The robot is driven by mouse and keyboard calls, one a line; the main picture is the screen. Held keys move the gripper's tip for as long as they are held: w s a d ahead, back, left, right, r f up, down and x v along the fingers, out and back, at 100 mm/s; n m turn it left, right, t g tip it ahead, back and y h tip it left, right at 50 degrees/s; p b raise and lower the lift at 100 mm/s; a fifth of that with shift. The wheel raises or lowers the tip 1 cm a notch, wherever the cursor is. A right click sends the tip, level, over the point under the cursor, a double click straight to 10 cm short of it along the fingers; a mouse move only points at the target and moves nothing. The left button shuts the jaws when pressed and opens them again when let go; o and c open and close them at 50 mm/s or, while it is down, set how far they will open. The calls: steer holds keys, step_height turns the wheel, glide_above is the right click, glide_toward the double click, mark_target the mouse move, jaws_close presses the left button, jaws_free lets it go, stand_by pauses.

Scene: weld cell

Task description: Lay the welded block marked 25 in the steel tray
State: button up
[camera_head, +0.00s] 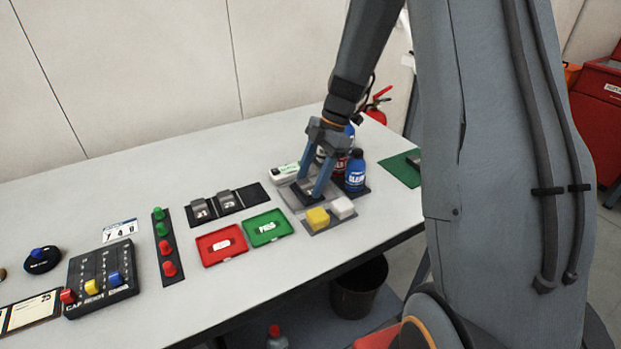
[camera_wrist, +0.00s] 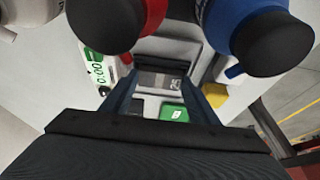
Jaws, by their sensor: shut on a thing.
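My gripper (camera_head: 308,191) is shut on a dark grey block; it also shows in the wrist view (camera_wrist: 165,90). In the wrist view the block (camera_wrist: 163,82) lies between the fingers, and its mark reads 25. In the head view the fingers partly hide the block. The steel tray (camera_head: 290,199) is a shallow grey tray at the right part of the bench. My gripper and the block are over or in this tray. I cannot tell whether the block touches the tray floor.
Bottles, one blue (camera_head: 355,172), crowd the tray's far right side. A white gauge (camera_head: 284,172) lies behind it. Yellow (camera_head: 318,217) and white (camera_head: 342,207) blocks stand in front. Green (camera_head: 268,240) and red (camera_head: 221,256) trays are left. Two blocks (camera_head: 200,210) sit on dark mats.

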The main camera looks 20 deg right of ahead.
steer(key=shift+f, duration=0.15)
steer(key=o, duration=1.3)
steer(key=shift+s, duration=0.1)
steer(key=shift+o, duration=0.3)
steer(key=shift+r+p, duration=1.7)
steer(key=shift+r, duration=1.9)
